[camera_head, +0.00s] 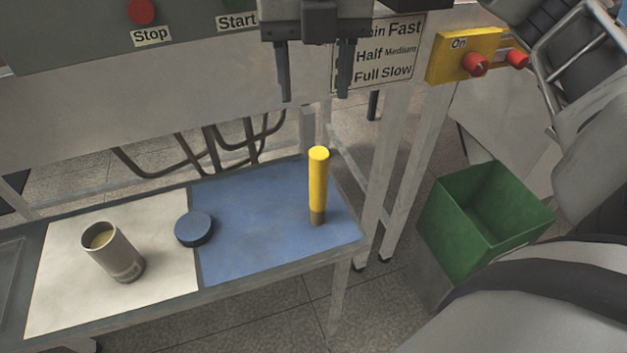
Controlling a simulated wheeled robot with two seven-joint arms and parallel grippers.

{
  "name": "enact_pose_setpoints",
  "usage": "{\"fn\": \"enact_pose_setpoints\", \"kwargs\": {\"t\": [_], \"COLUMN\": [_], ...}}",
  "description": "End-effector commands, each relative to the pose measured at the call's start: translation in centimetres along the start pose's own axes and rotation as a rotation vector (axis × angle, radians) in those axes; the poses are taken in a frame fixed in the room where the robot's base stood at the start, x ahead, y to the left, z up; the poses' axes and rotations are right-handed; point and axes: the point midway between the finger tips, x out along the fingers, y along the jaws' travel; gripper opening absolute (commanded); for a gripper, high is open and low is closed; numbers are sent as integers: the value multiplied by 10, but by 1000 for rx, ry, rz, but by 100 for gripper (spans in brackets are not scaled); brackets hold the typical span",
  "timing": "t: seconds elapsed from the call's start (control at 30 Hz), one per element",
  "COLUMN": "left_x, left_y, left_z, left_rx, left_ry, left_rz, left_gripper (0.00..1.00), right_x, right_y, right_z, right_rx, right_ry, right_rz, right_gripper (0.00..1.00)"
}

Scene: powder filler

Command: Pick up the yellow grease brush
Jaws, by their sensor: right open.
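The yellow grease brush (318,180) stands upright on the blue mat (240,245), near the mat's right side. Its yellow handle points up and its brownish end is down on the mat. My right gripper (314,98) is at the top middle, above the brush and apart from it. Its two dark fingers point down, spread open with nothing between them. My left gripper is not in view.
A grey cup (122,262) with pale contents stands on a white mat (60,290). A dark blue round lid (194,229) lies between the mats. A machine panel with a Stop button (141,11) is behind; a green bin (455,245) stands right of the table.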

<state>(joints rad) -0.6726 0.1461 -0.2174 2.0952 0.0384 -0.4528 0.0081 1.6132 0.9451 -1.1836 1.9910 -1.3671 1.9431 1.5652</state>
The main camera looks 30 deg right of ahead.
Motion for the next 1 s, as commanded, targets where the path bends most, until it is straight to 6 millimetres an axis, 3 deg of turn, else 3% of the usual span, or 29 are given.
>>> {"fn": "enact_pose_setpoints", "kwargs": {"t": [0.4,0.73,1.0], "left_x": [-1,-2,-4], "left_y": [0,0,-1], "left_z": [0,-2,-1], "left_rx": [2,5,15], "left_ry": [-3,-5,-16], "left_rz": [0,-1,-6], "left_gripper": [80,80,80], "right_x": [83,110,148], "right_y": [-1,-3,-7], "right_z": [-1,-1,-1], "right_rx": [-1,-3,-3], "right_ry": [3,3,2], "right_rz": [-3,-2,-1], "right_gripper": [52,52,52]}}
